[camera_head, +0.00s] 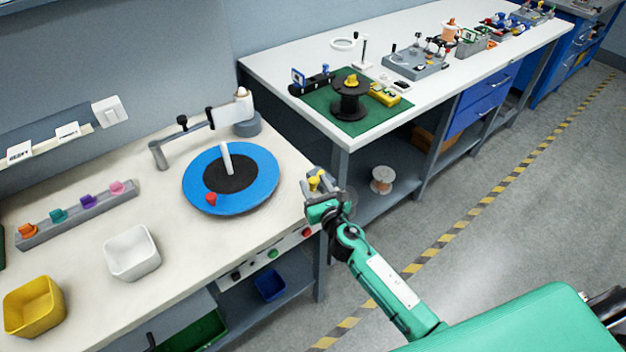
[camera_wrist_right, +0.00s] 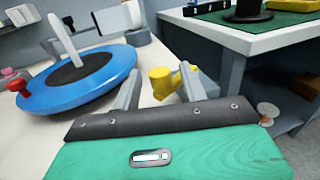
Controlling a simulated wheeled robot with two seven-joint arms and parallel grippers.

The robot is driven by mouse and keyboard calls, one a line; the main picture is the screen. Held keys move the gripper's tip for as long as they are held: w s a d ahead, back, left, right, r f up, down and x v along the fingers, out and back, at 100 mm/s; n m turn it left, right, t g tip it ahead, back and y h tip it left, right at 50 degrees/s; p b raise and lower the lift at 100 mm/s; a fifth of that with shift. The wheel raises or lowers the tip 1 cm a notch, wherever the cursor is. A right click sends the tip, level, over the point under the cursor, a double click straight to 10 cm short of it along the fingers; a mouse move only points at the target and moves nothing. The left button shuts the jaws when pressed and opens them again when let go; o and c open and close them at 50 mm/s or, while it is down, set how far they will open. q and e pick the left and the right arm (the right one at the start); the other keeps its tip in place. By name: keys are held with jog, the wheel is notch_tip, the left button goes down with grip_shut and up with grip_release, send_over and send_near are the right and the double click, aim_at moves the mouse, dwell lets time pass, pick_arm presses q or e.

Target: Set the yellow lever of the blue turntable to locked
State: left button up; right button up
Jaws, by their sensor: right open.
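The blue turntable (camera_head: 262,182) lies on the near bench. It has a black centre, a white upright post and a red knob (camera_head: 211,198) at its rim. It also shows at the left of the right wrist view (camera_wrist_right: 100,82). The yellow lever (camera_head: 313,184) is at the bench's right edge, beside the turntable. In the right wrist view the yellow lever (camera_wrist_right: 160,82) stands between the two open fingers of my right gripper (camera_wrist_right: 160,72). I cannot tell whether a finger touches it. In the head view my right gripper (camera_head: 318,182) partly hides the lever. My left gripper is out of view.
A grey arm (camera_head: 205,128) stands behind the turntable. A white bin (camera_head: 132,252), a yellow bin (camera_head: 33,305) and a rail of coloured knobs (camera_head: 78,215) are on the left. A second bench with a green mat (camera_head: 315,112) stands to the right, beyond a gap.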

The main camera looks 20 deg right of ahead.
jog(key=shift+w, duration=0.75)
jog(key=shift+c, duration=0.4)
grip_shut()
